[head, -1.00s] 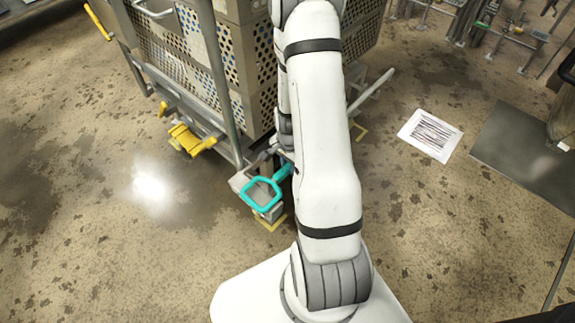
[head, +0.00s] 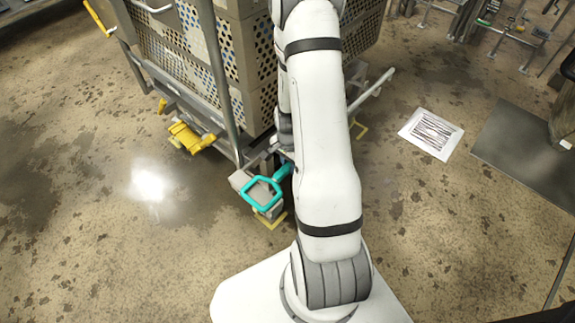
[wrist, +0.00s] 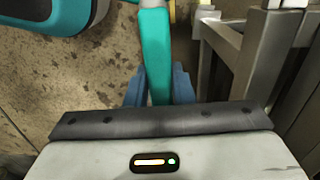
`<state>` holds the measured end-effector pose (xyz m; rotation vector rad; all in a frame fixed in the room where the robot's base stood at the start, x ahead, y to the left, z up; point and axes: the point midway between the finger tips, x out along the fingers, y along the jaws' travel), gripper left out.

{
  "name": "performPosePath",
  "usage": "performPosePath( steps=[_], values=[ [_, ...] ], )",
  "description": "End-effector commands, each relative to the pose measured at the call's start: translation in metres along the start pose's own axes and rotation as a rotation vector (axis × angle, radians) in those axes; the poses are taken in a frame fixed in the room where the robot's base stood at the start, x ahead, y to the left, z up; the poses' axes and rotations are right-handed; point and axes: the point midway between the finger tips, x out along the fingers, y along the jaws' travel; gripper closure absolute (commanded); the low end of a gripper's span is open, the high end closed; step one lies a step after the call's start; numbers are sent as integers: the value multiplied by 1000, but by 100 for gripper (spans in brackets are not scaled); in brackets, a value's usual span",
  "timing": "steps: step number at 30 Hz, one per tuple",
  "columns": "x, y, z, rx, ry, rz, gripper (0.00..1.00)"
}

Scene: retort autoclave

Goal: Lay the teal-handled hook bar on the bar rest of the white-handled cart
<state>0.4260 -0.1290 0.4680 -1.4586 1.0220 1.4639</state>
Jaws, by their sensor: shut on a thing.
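The teal-handled hook bar shows its loop handle (head: 261,194) low beside the near corner of the loaded cart, left of my arm. In the wrist view its teal shaft (wrist: 155,45) runs down between the blue fingers of my gripper (wrist: 158,88), which is shut on it. The handle's loop is partly cut off at the upper left there. The gripper and the hook end are hidden in the head view. A cart (head: 231,147) with a pale handle (head: 154,7) stands behind; I cannot make out its bar rest for certain.
Perforated crates (head: 230,60) fill the cart. A yellow part (head: 190,138) sticks out at its lower left. Grey metal framing (wrist: 245,45) is close to the right of the shaft. A striped sheet (head: 431,134) and dark mat (head: 525,150) lie right. The floor at left is clear.

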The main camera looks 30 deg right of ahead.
Motion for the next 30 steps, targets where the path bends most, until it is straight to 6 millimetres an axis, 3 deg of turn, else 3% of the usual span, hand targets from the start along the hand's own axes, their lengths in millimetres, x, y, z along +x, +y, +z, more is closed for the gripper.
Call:
performPosePath(
  steps=[9, 17, 30],
  values=[
    [0, 0, 0, 1, 1, -1, 54],
    [-1, 0, 0, 1, 0, 1, 53],
    [-67, 1, 0, 1, 2, -3, 53]
  ],
)
